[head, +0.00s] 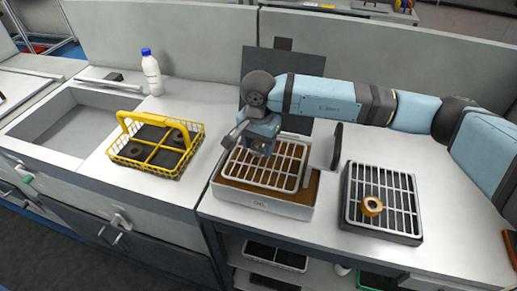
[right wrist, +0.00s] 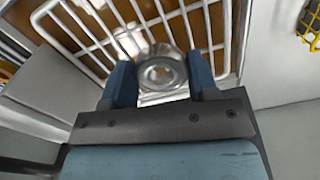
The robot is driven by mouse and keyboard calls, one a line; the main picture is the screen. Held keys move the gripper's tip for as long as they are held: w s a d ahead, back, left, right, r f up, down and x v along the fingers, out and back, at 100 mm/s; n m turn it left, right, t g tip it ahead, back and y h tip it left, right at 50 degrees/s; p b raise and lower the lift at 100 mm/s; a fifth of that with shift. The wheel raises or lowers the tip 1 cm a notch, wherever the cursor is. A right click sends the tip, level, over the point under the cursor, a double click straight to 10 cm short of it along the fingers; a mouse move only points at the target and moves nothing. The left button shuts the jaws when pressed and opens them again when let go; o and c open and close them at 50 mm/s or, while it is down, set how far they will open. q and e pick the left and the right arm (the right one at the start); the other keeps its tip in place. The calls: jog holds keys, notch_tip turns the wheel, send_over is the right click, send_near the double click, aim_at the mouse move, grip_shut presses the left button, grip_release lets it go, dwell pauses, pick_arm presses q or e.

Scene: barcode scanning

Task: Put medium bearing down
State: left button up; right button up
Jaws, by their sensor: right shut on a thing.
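My right gripper (head: 260,149) is over the white wire rack (head: 301,163), pointing down. In the right wrist view its two blue fingers (right wrist: 161,75) are shut on a silver metal bearing (right wrist: 162,73), a ring with a hole in the middle. The rack (right wrist: 92,30) shows right behind the bearing. I cannot tell whether the bearing touches it. In the head view the gripper mostly hides the bearing. My left gripper is not in view.
The rack sits on a brown-topped box (head: 264,204). A yellow divided basket (head: 124,156) with dark rings stands left, near a white bottle (head: 151,74) and a sink. A dark tray with a grate (head: 400,224) holding a bronze ring (head: 371,206) is at right.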

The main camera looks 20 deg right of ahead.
aim_at(259, 146)
notch_tip(259, 146, down, 2)
jog(key=shift+f, duration=0.2)
jog(key=shift+f, duration=0.25)
jog(key=o, duration=1)
jog(key=shift+r, duration=0.1)
jog(key=shift+r, duration=0.2)
notch_tip(259, 146, up, 12)
jog(key=shift+f+b, duration=0.1)
jog(key=shift+b, duration=0.6)
